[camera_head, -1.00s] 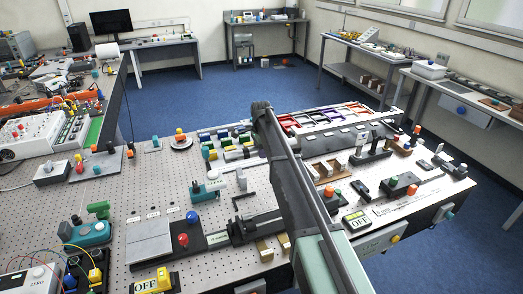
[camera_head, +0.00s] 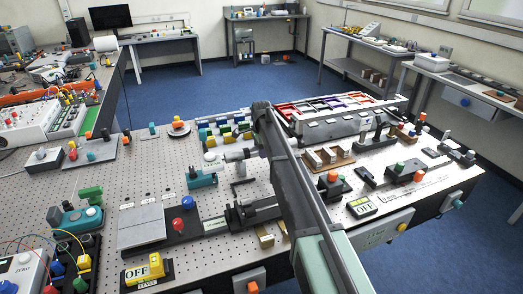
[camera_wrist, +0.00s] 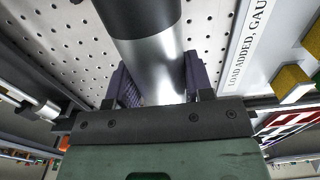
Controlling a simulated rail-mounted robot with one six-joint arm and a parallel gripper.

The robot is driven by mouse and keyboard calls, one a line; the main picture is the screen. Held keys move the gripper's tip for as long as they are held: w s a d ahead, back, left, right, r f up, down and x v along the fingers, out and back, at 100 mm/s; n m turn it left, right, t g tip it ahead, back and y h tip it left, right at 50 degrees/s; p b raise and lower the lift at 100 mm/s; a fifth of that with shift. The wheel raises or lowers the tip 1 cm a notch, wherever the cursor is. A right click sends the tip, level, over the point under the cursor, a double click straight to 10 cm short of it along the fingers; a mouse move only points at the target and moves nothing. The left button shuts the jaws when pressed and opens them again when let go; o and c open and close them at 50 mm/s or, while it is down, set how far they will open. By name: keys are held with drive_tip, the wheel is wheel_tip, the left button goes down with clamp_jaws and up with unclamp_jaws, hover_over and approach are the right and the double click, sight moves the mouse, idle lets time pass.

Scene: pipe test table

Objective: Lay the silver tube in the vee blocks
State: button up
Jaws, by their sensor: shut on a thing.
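In the wrist view my gripper (camera_wrist: 160,82) is shut on the silver tube (camera_wrist: 156,62), which runs up the picture between two dark ribbed finger pads. The tube is bright metal, with a black section (camera_wrist: 140,14) at the top of that view. Perforated table shows behind it. In the head view my arm hides the gripper and tube. Small brass-coloured blocks (camera_head: 265,237) stand at the table's front beside my arm; I cannot tell whether these are the vee blocks. Yellow blocks (camera_wrist: 291,84) also show at the right of the wrist view.
Bare perforated tabletop (camera_head: 130,180) lies to the left.

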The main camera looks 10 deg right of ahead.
drive_tip(key=shift+f+b, duration=0.4)
drive_tip(key=shift+f, duration=0.25)
drive_tip(key=o, duration=1.3)
drive_tip(key=shift+c, duration=0.2)
drive_tip(key=shift+r, duration=0.1)
wheel_tip(320, 180, up, 11)
drive_tip(key=p, duration=1.1)
drive_tip(key=shift+f, duration=0.2)
